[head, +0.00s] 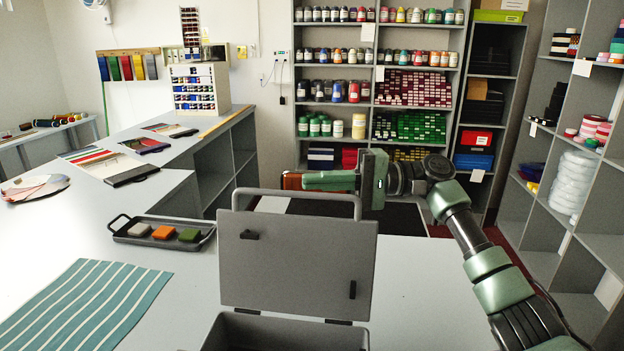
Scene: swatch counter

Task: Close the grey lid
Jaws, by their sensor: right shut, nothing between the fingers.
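The grey lid (298,262) stands upright, open, at the back of a grey box (285,333) at the bottom centre of the head view. Only the top part of the box shows. The lid has a looped handle (296,193) along its top edge and small dark latches on its face. My right gripper (308,181) reaches in from the right and points left, at the height of the handle's top. It is shut and empty. It appears to be beyond the lid; whether it touches the handle I cannot tell. My left gripper is out of view.
Left of the box, a dark tray (128,233) holds white, orange and green blocks. A teal striped cloth (85,305) lies at the front left. The pale counter (420,290) is clear right of the lid. Shelves of jars (380,60) stand behind.

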